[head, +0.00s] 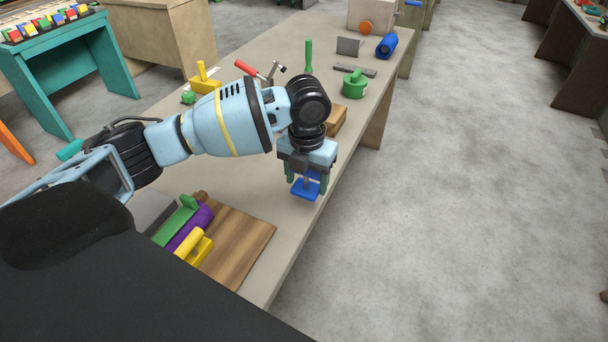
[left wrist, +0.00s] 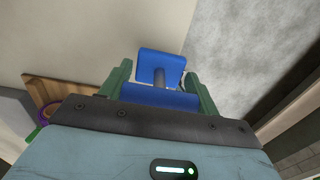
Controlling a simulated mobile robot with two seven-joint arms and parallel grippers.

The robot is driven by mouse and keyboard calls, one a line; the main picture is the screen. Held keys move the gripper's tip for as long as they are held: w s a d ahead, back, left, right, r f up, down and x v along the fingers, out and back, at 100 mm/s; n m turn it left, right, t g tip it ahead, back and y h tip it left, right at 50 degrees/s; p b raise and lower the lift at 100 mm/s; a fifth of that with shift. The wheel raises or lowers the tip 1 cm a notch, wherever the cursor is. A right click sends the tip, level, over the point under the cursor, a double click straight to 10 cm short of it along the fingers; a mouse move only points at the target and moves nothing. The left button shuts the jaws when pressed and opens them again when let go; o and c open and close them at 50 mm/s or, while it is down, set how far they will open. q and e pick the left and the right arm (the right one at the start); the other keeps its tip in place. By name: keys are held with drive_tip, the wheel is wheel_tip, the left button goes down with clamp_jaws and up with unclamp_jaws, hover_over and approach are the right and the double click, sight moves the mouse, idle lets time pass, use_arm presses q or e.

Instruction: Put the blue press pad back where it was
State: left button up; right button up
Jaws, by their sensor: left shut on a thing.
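The blue press pad (head: 304,190) is between the green fingers of my left gripper (head: 306,180), over the table near its right edge. In the left wrist view the blue press pad (left wrist: 162,64) shows as a flat plate, a short grey post and a second blue part. That blue part sits between the two fingers of the left gripper (left wrist: 160,88), which is shut on it. I cannot tell whether the pad touches the table. My right gripper is not in view.
A wooden board (head: 246,243) lies nearer me, beside a purple piece (head: 190,228), a yellow pad (head: 193,246) and a green one. Farther back stand a green round pad (head: 354,86), a blue roll (head: 386,46) and a wooden block (head: 339,120). Right of the table is bare floor.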

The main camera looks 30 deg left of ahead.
use_arm(q)
drive_tip(key=shift+w+a+f, duration=0.1)
drive_tip(key=shift+w+a, duration=0.5)
drive_tip(key=shift+w, duration=0.2)
drive_tip(key=shift+w+a+f, duration=0.1)
drive_tip(key=shift+w+a, duration=0.45)
drive_tip(key=shift+w, duration=0.2)
drive_tip(key=shift+w+a, duration=0.2)
drive_tip(key=shift+w, duration=0.1)
drive_tip(key=shift+f, duration=1.7)
drive_tip(key=shift+f, duration=0.1)
drive_tip(key=shift+f, duration=0.1)
drive_tip(key=o, duration=0.9)
